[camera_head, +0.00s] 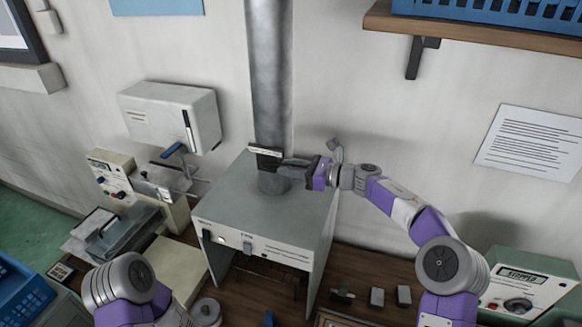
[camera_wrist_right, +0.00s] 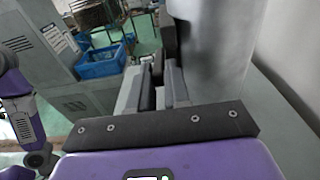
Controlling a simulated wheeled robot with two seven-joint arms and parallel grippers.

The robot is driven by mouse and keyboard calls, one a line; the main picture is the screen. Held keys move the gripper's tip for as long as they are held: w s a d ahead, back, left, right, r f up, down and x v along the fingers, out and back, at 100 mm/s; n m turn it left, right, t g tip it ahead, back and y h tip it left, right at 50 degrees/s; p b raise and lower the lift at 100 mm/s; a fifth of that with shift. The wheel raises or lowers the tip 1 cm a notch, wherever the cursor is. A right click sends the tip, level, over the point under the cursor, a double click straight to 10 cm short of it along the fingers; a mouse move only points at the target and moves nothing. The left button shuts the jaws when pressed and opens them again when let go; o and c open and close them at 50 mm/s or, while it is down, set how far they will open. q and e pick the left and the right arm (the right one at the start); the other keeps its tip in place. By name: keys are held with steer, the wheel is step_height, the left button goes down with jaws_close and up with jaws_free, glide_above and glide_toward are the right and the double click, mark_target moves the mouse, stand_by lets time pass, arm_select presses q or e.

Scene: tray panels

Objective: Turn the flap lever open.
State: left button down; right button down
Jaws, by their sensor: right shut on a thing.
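A grey metal stovepipe (camera_head: 270,75) rises from the top of a grey box-shaped unit (camera_head: 233,205) against the wall. The flap lever (camera_head: 264,151), a dark bar with a pale upper edge, lies across the front of the pipe near its foot. My right gripper (camera_head: 284,169) reaches in from the right and is shut on the lever beside the pipe. In the right wrist view the fingers (camera_wrist_right: 161,88) close around the dark lever (camera_wrist_right: 168,38), next to the pipe (camera_wrist_right: 210,50). The fingers hide part of it.
A white wall box (camera_head: 165,115) hangs left of the pipe. A control box (camera_head: 130,180) stands at left and another (camera_head: 525,285) at right. Small blocks (camera_head: 377,297) lie on the wooden bench. A shelf (camera_head: 480,30) is at upper right.

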steer(key=shift+r+g, duration=0.3)
steer(key=shift+h, duration=0.3)
steer(key=c, duration=1.2)
jaws_free()
steer(key=shift+o, duration=0.2)
steer(key=f+b+v, duration=0.1)
steer(key=b+v, duration=0.1)
steer(key=v, duration=0.5)
steer(key=shift+d+r, duration=0.25)
steer(key=shift+r, duration=0.15)
steer(key=shift+s, duration=0.15)
steer(key=shift+c, duration=0.3)
